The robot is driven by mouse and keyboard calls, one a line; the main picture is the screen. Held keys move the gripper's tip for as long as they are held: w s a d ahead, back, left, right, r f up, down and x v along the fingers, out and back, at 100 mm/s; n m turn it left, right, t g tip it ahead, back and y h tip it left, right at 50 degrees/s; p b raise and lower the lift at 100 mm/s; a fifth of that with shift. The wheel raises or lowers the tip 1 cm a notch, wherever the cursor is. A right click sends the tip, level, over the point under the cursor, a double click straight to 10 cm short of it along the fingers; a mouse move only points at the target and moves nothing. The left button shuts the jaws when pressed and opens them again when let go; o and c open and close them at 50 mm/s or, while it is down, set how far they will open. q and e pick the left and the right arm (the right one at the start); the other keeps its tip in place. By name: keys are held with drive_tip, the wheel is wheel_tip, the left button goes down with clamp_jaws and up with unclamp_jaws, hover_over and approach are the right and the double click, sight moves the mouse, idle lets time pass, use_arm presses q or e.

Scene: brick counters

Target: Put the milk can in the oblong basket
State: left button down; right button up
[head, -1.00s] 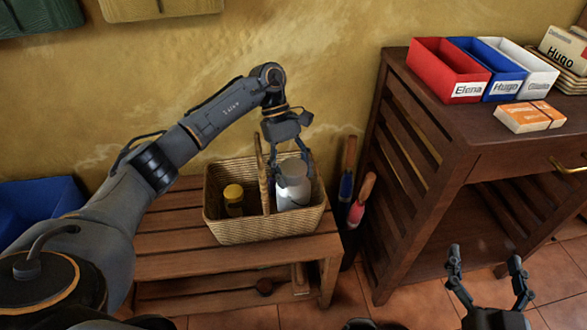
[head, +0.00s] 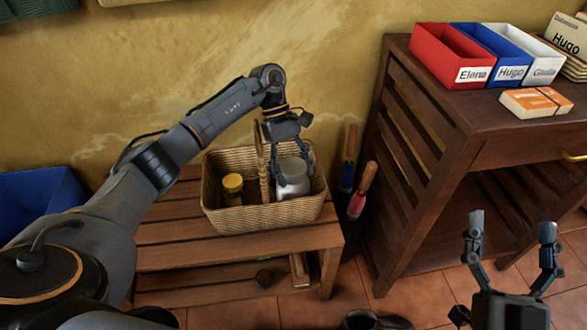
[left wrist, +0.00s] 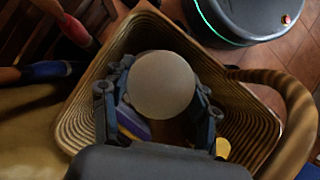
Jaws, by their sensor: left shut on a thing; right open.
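The milk can (head: 292,181) is a pale grey-white can, seen in the right half of the oblong basket (head: 262,219), which is woven wicker with a handle across its middle. In the left wrist view the can's round top (left wrist: 162,85) shows between the fingers, inside the basket's rim (left wrist: 88,88). My left gripper (head: 291,172) is shut on the can, reaching down into the basket. Whether the can touches the basket floor is hidden. My right gripper (head: 512,222) is open and empty at the lower right, apart from the basket.
A yellow-lidded jar (head: 233,188) stands in the basket's left half. The basket sits on a slatted wooden bench (head: 170,259).

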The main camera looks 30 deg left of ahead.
use_arm(q)
drive_tip(key=shift+c, duration=1.5)
unclamp_jaws()
drive_tip(key=shift+v, duration=4)
